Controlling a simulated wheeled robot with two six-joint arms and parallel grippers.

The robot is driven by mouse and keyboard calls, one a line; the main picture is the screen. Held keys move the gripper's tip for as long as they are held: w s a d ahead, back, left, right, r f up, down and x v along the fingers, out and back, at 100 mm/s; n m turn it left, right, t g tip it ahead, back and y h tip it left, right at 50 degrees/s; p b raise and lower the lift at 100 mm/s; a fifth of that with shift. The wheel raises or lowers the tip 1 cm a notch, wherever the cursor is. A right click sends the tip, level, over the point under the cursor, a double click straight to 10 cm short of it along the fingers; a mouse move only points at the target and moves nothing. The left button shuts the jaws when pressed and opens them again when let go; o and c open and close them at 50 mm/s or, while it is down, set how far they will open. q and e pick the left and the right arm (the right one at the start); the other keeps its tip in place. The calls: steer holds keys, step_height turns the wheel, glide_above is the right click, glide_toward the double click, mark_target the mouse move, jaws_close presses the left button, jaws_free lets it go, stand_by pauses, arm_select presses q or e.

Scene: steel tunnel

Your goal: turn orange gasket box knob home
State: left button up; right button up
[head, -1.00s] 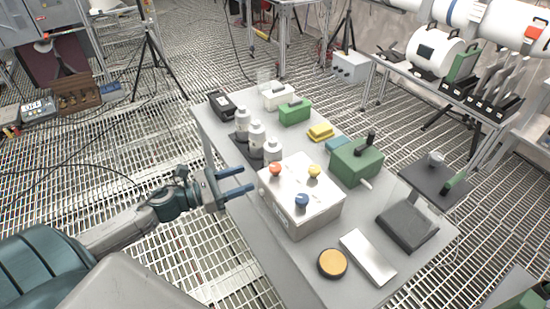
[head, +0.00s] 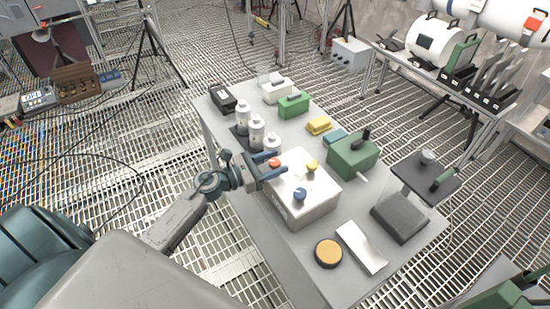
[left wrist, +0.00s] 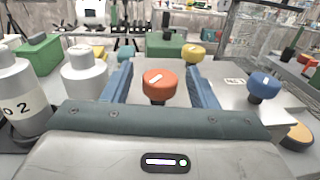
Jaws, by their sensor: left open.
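The gasket box (head: 305,200) is a light grey box on the table with three knobs on top. The orange knob (head: 274,163) is at its left, the yellow knob (head: 312,166) at the back right and the blue knob (head: 300,195) at the front. My left gripper (head: 272,165) is open at the orange knob. In the left wrist view the orange knob (left wrist: 159,84), with a white mark on its top, stands between the two blue fingers, apart from both. The yellow knob (left wrist: 193,54) and blue knob (left wrist: 264,85) lie beyond and right. My right gripper is not in view.
White bottles (head: 257,131) stand close behind the left gripper. A green box (head: 352,158) with a black handle is right of the gasket box. An orange-topped disc (head: 328,253) and a pale plate (head: 361,247) lie at the table's front.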

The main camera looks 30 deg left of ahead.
arm_select(q)
steer(key=shift+w+d, duration=0.2)
steer(key=shift+w, duration=0.05)
steer(key=shift+c, duration=0.4)
steer(key=c, duration=0.9)
steer(key=shift+f+m+g+h+b, duration=0.25)
steer(key=shift+m+g+h+b, duration=0.2)
steer(key=shift+b, duration=0.65)
steer(key=shift+r+m+g+h+b, duration=0.2)
steer(key=shift+m+g+h+b, duration=0.15)
steer(key=shift+h+b, duration=0.2)
steer(key=o, duration=1)
